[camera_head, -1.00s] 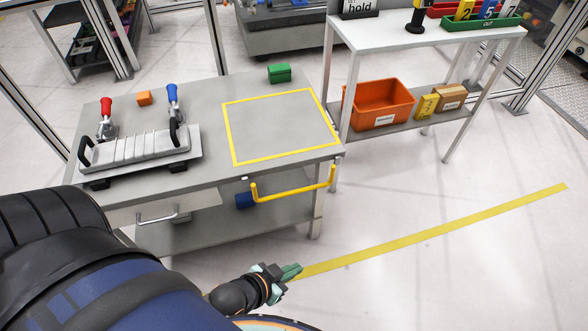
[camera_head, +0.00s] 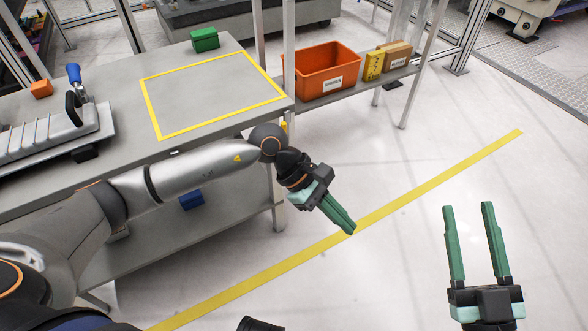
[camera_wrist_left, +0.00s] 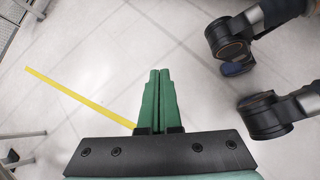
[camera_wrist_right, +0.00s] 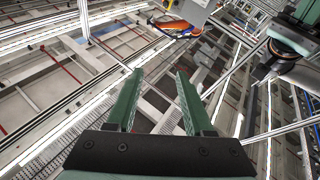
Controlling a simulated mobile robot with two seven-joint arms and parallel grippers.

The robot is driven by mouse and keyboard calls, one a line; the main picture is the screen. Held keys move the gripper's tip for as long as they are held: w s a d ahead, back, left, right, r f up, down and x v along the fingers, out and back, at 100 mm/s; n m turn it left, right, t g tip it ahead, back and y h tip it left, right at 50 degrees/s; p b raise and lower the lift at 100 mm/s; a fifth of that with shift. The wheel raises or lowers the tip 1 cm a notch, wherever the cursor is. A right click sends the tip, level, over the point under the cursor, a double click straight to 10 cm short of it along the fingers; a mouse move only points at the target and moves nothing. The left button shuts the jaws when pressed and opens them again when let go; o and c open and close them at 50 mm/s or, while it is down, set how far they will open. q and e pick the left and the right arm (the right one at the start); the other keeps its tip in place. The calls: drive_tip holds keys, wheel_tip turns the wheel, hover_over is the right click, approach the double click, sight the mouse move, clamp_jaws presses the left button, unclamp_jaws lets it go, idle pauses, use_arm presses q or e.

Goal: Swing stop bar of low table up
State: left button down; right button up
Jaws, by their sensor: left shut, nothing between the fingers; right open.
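The low table (camera_head: 125,150) stands at the left in the head view, with a yellow outline on its top. Its yellow stop bar is mostly hidden behind my left arm; only a small yellow end (camera_head: 284,126) shows above the arm near the table's front right corner. My left gripper (camera_head: 350,230) is shut and empty, in front of and to the right of that corner, pointing down over the floor. Its closed fingers also show in the left wrist view (camera_wrist_left: 159,75). My right gripper (camera_head: 466,207) is open and empty at the lower right, well away from the table; it also shows in the right wrist view (camera_wrist_right: 157,75).
A green block (camera_head: 204,40) and a clamp fixture (camera_head: 50,135) sit on the table. A blue item (camera_head: 191,199) is on its lower shelf. A rack with an orange bin (camera_head: 321,72) stands behind. Floor with a yellow line (camera_head: 440,178) is clear at the right.

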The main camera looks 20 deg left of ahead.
use_arm(q)
drive_tip(key=w+a+f+m+t+y+b, duration=0.1)
drive_tip(key=w+a+f+m+y+b, duration=0.15)
drive_tip(key=a, duration=0.35)
drive_tip(key=w+a+f+m+t+y+b, duration=0.1)
drive_tip(key=w+a+f+y, duration=0.25)
drive_tip(key=a, duration=0.35)
drive_tip(key=w+a+r+y+b, duration=0.1)
drive_tip(key=w+a+r+y, duration=0.1)
drive_tip(key=a, duration=0.3)
drive_tip(key=w+a+r+m+t+y+b, duration=0.1)
drive_tip(key=w+a+y, duration=0.1)
drive_tip(key=a, duration=0.3)
drive_tip(key=w+a+r+t+y+b, duration=0.1)
drive_tip(key=w+a+r+y, duration=0.1)
drive_tip(key=a+y, duration=0.1)
drive_tip(key=shift+a+r, duration=0.35)
drive_tip(key=shift+a, duration=0.55)
use_arm(e)
drive_tip(key=s+a+r+n+t+y, duration=0.1)
drive_tip(key=s+r+n+y, duration=0.2)
drive_tip(key=s+n+y, duration=0.2)
drive_tip(key=shift+s+r+y, duration=0.2)
drive_tip(key=shift+s+y, duration=0.3)
drive_tip(key=shift+y, duration=0.5)
use_arm(q)
drive_tip(key=shift+f, duration=0.1)
use_arm(e)
drive_tip(key=shift+a, duration=0.1)
